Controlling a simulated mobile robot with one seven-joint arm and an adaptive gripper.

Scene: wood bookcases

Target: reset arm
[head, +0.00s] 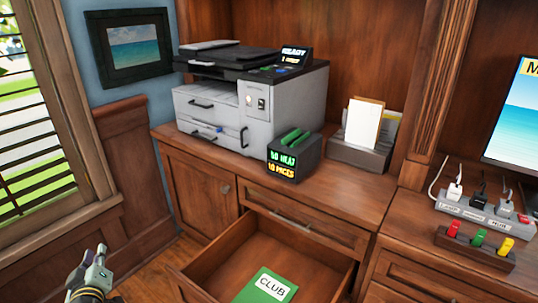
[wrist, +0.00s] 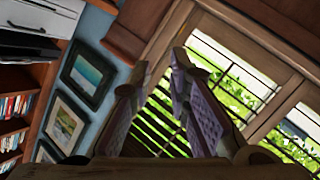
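My gripper (head: 95,256) is at the lower left of the head view, in front of the wall and left of the open drawer. It touches nothing there. In the wrist view my gripper (wrist: 162,62) shows two fingers with a gap between them, and window slats show through the gap. Nothing is held. The rest of my arm is out of the head view.
An open drawer (head: 208,262) sticks out below the desk, with a green CLUB folder (head: 265,288) in it. A printer (head: 222,110), a dark box (head: 294,158) and a power strip (head: 478,212) stand on the desk. A window (head: 35,130) is at left.

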